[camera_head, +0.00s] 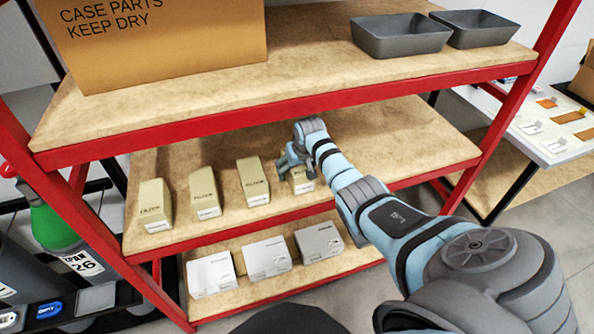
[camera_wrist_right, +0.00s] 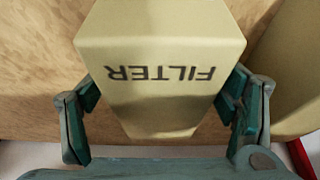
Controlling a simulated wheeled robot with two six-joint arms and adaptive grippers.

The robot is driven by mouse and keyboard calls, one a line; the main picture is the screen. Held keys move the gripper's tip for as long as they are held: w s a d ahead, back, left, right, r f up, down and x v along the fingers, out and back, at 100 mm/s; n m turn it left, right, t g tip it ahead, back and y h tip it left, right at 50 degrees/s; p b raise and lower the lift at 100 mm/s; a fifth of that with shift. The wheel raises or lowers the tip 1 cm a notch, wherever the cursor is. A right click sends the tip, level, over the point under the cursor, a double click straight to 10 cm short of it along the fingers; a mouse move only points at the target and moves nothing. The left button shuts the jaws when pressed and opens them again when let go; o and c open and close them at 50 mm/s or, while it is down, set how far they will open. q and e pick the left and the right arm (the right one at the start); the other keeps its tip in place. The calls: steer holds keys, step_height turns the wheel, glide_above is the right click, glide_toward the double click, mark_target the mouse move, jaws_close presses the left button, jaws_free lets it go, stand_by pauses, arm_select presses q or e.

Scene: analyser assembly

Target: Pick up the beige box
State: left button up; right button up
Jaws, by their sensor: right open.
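Several beige boxes stand in a row on the middle shelf: one at the left (camera_head: 150,207), a second (camera_head: 205,194), a third (camera_head: 253,182) and the rightmost (camera_head: 302,182). My right gripper (camera_head: 291,163) is at the rightmost box and partly covers it. In the right wrist view, a beige box (camera_wrist_right: 160,38) marked FILTER, upside down in the picture, lies between the fingers of my right gripper (camera_wrist_right: 162,96). The fingers are open, one on each side; I cannot tell whether they touch it. My left gripper is out of view.
The red-framed rack has an upper shelf (camera_head: 300,80) above my right gripper. It holds a large cardboard box (camera_head: 165,50) and two grey trays (camera_head: 400,38). White boxes (camera_head: 267,258) stand on the lower shelf. Another beige box (camera_wrist_right: 285,85) is close beside the fingers in the wrist view.

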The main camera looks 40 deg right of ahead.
steer(key=shift+f, duration=0.1)
steer(key=c, duration=1.5)
